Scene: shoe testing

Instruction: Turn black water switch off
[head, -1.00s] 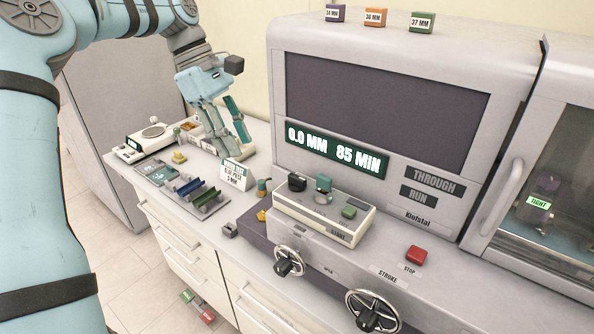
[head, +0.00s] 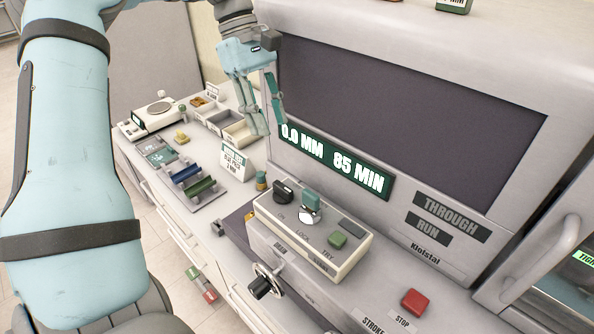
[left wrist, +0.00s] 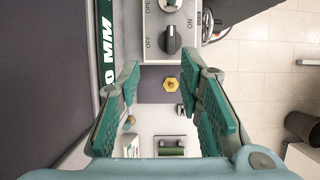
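The black water switch (head: 283,191) is a round knob with a raised grip at the left end of the cream control box (head: 311,236). In the left wrist view the black switch (left wrist: 171,39) sits between the labels OFF on the left and ON on the right. Its grip runs roughly up and down there; I cannot tell its exact setting. My left gripper (head: 263,108) is above and behind the box in front of the display, apart from the switch. Its two green-padded fingers (left wrist: 165,85) are open and empty. My right gripper is not in view.
A teal switch (head: 311,202) and a green button (head: 337,240) share the box. A red stop button (head: 414,302) and a handwheel (head: 266,282) are nearby.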

